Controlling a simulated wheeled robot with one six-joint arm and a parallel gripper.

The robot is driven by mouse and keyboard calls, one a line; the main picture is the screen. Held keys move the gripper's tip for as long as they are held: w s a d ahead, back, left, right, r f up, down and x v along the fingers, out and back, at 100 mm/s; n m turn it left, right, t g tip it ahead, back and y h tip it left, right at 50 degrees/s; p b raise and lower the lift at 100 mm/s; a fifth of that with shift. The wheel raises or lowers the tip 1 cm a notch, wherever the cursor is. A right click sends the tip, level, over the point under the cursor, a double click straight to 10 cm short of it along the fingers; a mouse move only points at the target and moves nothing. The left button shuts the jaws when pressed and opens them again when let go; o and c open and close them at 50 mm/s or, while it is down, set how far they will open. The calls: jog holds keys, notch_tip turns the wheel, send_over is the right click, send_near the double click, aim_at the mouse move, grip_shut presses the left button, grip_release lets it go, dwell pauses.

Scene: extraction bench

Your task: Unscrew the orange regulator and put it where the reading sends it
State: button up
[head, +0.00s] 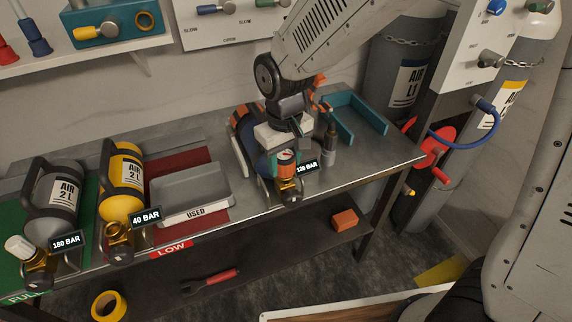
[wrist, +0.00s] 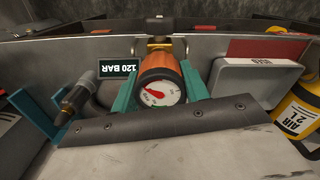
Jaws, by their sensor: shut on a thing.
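The orange regulator (head: 287,156) sits at the valve end of a dark blue cylinder (head: 240,146), by a tag reading 120 BAR (head: 307,167). In the wrist view the regulator (wrist: 160,68) shows a round white gauge with a red sector; its exact reading is too small to tell. My gripper (wrist: 160,90) is shut on the regulator, one teal finger on each side. In the head view my gripper (head: 287,166) hides much of the cylinder. The brass valve (wrist: 159,44) shows just beyond the regulator, apparently in line with it; whether the thread is engaged cannot be told.
A grey tray marked USED (head: 190,194) lies on the red LOW mat (head: 214,213). Yellow (head: 121,178) and grey (head: 53,195) cylinders, tagged 40 BAR and 180 BAR, stand left; a green FULL mat (head: 10,225) is there. A teal holder (head: 350,115) and dark tool (head: 331,135) stand right.

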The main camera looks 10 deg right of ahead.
jog(key=n, duration=0.4)
jog(key=shift+n, duration=0.4)
jog(key=n, duration=0.5)
jog(key=o, duration=1.1)
